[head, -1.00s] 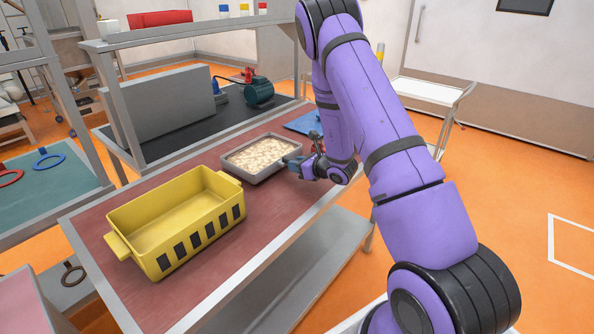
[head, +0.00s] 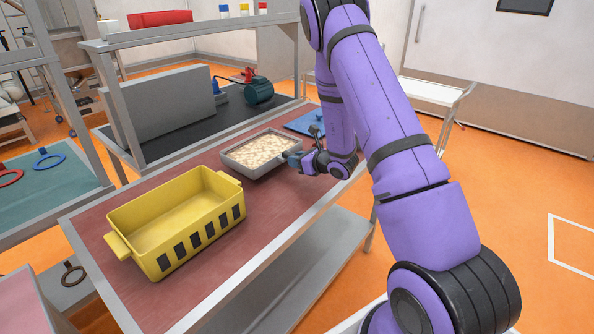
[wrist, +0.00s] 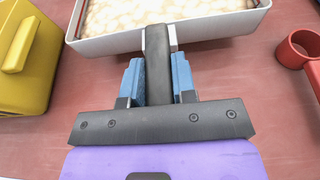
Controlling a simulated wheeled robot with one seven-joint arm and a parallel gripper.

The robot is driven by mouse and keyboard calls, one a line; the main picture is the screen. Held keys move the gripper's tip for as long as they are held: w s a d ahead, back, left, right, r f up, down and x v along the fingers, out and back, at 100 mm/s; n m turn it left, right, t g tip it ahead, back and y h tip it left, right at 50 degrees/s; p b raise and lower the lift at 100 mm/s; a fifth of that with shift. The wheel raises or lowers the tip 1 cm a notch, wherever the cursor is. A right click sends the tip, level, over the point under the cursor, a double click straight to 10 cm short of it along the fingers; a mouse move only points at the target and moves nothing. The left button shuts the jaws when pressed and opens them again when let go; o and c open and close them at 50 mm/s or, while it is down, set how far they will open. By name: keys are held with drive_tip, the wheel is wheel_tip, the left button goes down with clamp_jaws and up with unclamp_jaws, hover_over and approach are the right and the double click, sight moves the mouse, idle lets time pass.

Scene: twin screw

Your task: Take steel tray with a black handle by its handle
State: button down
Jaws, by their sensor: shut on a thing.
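The steel tray (head: 236,166) with pale, lumpy contents sits on the red-brown table top in the head view, right of the yellow bin. In the wrist view the tray's near wall (wrist: 130,42) runs across the top, and its black handle (wrist: 158,68) points toward me. My gripper (wrist: 159,82) has its blue fingers on both sides of the handle, shut on it. In the head view my gripper (head: 292,158) is at the tray's right side, where the handle is mostly hidden. Whether the tray is lifted off the table I cannot tell.
A yellow bin (head: 175,225) stands left of the tray; it also shows in the wrist view (wrist: 22,60). A red ring-shaped thing (wrist: 298,50) lies at the right in the wrist view. A blue flat thing (head: 303,122) lies behind my gripper. A shelf rack borders the table's back.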

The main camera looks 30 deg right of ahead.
drive_tip(key=shift+s+d, duration=0.3)
drive_tip(key=shift+s, duration=0.5)
drive_tip(key=shift+s+d, duration=0.25)
drive_tip(key=shift+s, duration=0.5)
drive_tip(key=shift+s+d, duration=0.3)
drive_tip(key=shift+s, duration=0.5)
